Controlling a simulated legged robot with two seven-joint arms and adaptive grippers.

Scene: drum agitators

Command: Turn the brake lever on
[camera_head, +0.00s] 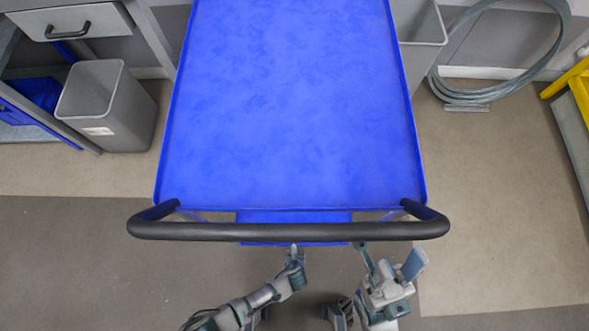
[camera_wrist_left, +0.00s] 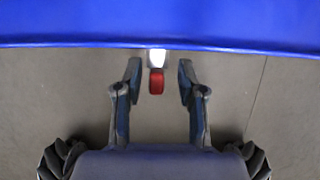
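The brake lever (camera_wrist_left: 156,80) shows in the left wrist view as a small red piece with a bright white part above it, below the edge of the blue cart. I cannot make it out in the head view. My left gripper (camera_wrist_left: 160,76) is open, with one finger on each side of the lever and gaps between. In the head view my left gripper (camera_head: 294,254) is just below the cart's handle. My right gripper (camera_head: 388,260) is open and empty, below the handle to the right. The blue cart (camera_head: 290,100) has an empty top.
The cart's black handle bar (camera_head: 290,232) runs across in front of my grippers. A grey bin (camera_head: 105,105) stands at the left, and another grey bin (camera_head: 420,40) is right of the cart. A coiled hose (camera_head: 470,97) is at the upper right.

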